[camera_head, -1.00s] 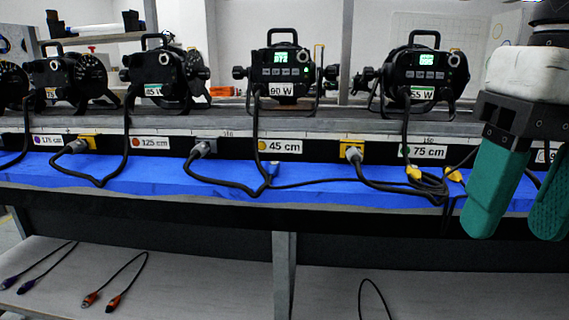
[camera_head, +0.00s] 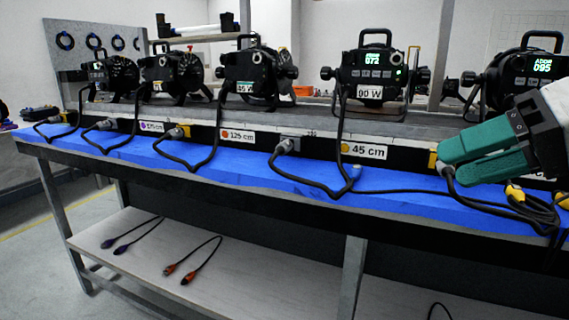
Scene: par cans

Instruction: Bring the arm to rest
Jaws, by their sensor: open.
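My gripper (camera_head: 446,163) comes in from the right edge, with teal fingers pointing left. A narrow dark gap shows between the fingers, and nothing is seen held there. It appears in front of the bench's right part, close in the picture to a yellow socket and a black cable plug (camera_head: 447,172). I cannot tell if it touches them. The fingers hide part of the label rail behind.
A bench with a blue top strip (camera_head: 240,180) crosses the view. Several black par cans (camera_head: 376,75) stand on its raised shelf, with cables hanging down. Loose cables (camera_head: 192,262) lie on the lower shelf (camera_head: 255,265). Open floor (camera_head: 30,240) shows at the left.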

